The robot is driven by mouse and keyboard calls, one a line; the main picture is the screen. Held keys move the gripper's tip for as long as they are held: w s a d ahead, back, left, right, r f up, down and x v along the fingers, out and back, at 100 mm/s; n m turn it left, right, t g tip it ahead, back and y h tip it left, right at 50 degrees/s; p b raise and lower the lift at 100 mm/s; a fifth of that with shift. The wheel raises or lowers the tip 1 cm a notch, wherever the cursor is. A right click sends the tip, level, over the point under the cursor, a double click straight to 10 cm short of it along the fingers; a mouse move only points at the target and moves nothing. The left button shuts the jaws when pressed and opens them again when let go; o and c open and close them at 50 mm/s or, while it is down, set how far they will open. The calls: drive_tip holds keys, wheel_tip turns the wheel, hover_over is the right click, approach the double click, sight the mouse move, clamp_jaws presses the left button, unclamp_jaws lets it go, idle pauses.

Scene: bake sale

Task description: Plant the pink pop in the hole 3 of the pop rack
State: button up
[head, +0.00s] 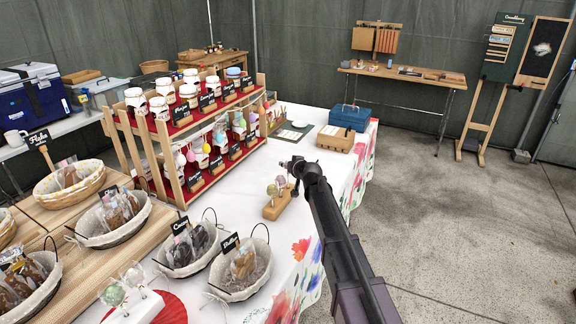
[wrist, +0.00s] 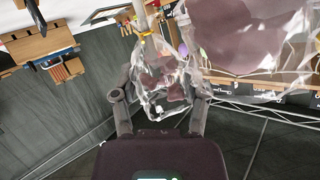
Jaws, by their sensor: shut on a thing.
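My gripper (head: 294,172) is over the white table, at the wooden block (head: 277,209) that looks like the pop rack. In the wrist view my gripper (wrist: 160,103) is shut on a clear-wrapped, dull pink pop (wrist: 172,88). Its yellow tie and pale stick point to the top of that picture. Another wrapped pinkish pop (wrist: 235,45) looms large beside it on the right. In the head view small round pops (head: 271,189) show above the block, close to my gripper. I cannot tell which is the held one. The rack's holes are too small to make out.
A tiered wooden stand (head: 175,160) with jars is left of the block. Baskets of wrapped treats (head: 243,290) stand in front. A white block (head: 140,306) with wrapped pops is at the front left. A blue box (head: 349,117) stands behind.

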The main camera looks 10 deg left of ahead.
drive_tip(key=shift+f+b, duration=1.45)
drive_tip(key=shift+f, duration=0.05)
drive_tip(key=o, duration=0.8)
drive_tip(key=shift+r, duration=0.15)
wheel_tip(320, 180, up, 5)
drive_tip(key=p, duration=0.5)
drive_tip(key=shift+f, duration=0.2)
drive_tip(key=shift+m+y, duration=0.4)
drive_tip(key=shift+m, duration=0.5)
drive_tip(key=r+p, duration=0.1)
drive_tip(key=d+r+p, duration=0.1)
drive_tip(key=r+p, duration=0.1)
drive_tip(key=w+r+p, duration=0.1)
drive_tip(key=shift+d+r, duration=0.35)
drive_tip(key=shift+s, duration=0.1)
